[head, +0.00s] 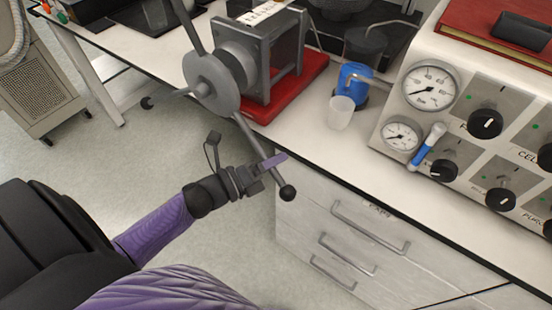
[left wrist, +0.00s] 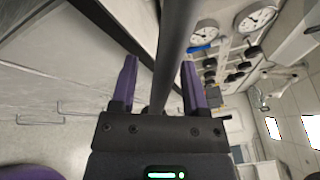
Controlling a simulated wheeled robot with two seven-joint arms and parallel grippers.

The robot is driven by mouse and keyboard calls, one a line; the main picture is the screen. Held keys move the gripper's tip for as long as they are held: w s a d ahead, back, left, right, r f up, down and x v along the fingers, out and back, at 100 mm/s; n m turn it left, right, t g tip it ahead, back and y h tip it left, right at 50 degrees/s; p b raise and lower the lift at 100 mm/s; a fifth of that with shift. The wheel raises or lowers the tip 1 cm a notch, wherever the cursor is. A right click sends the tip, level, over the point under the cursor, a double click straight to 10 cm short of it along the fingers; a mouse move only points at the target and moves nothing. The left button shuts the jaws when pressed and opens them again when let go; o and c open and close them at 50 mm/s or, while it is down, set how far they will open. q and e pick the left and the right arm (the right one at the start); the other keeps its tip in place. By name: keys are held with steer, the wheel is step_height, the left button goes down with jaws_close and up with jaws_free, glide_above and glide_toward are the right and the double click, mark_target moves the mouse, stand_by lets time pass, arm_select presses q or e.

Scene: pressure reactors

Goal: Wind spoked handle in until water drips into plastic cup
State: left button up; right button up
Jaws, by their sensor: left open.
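The spoked handle (head: 212,85) is a grey hub with long metal spokes, on the front of the grey press-like frame (head: 272,50) at the bench edge. One spoke (head: 247,135) slants down past the bench front and ends in a black ball knob (head: 288,193). My left gripper (head: 274,162) is at this lower spoke, a little above the knob. In the left wrist view the purple fingers (left wrist: 159,62) are apart, with the grey spoke (left wrist: 176,45) running between them. I cannot tell whether either finger touches it. The translucent plastic cup (head: 341,113) stands upright on the bench beside a blue fitting (head: 353,78). My right gripper is out of view.
The frame sits on a red base (head: 290,88). A control panel with gauges (head: 430,85) and black knobs stands at the right. Drawers with metal handles (head: 370,228) lie below the bench. A vented cabinet (head: 38,95) stands at the left, with open floor between.

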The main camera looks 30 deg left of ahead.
arm_select(q)
steer(key=shift+w+d, duration=0.15)
steer(key=shift+w, duration=0.2)
jaws_close()
stand_by(1.2)
